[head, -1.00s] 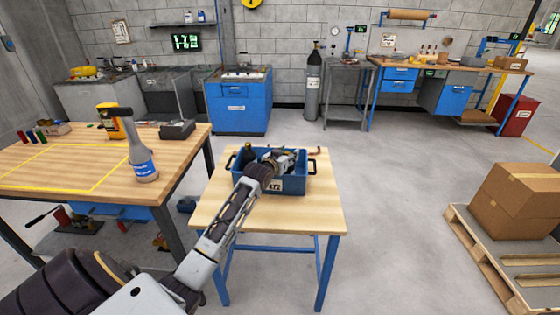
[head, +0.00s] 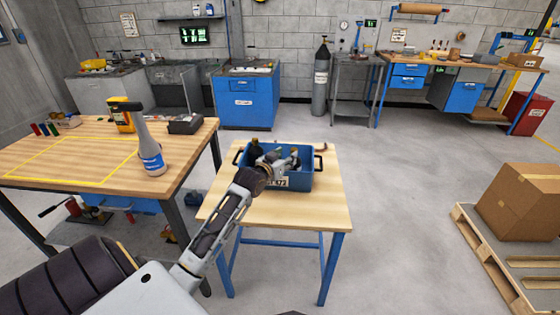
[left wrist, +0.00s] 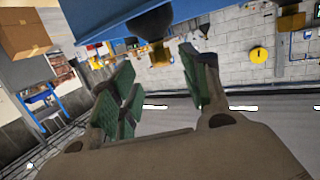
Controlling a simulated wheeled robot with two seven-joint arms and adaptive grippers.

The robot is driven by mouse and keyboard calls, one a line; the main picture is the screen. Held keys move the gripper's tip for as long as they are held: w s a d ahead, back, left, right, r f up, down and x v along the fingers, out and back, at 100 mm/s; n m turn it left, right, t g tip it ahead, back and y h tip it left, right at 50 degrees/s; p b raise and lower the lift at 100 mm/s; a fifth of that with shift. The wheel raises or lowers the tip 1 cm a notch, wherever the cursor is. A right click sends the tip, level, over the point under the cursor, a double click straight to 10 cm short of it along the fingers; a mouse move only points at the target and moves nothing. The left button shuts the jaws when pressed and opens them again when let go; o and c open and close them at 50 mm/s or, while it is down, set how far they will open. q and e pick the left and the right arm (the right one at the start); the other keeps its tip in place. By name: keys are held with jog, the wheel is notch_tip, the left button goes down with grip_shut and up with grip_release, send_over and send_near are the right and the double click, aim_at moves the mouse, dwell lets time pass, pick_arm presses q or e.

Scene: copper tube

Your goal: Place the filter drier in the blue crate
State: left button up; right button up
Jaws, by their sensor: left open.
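The blue crate (head: 304,182) stands on a small wooden table, and its blue wall (left wrist: 95,22) fills the top of the left wrist view. My left gripper (head: 286,160) is over the crate, its fingers apart; the left wrist view shows its green-padded fingers (left wrist: 160,90) with nothing between them. A dark, bottle-like thing (head: 255,149) stands in the crate at the left of the gripper. The left wrist view shows a dark piece with a brass end (left wrist: 158,52) by the crate wall. I cannot tell which of these is the filter drier. My right gripper is not in view.
The small table (head: 305,215) has bare wood in front of the crate. A cardboard box (head: 520,200) sits on a pallet at the right.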

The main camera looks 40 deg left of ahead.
pick_arm(q)
jog(key=v, duration=0.3)
jog(key=shift+s, duration=0.4)
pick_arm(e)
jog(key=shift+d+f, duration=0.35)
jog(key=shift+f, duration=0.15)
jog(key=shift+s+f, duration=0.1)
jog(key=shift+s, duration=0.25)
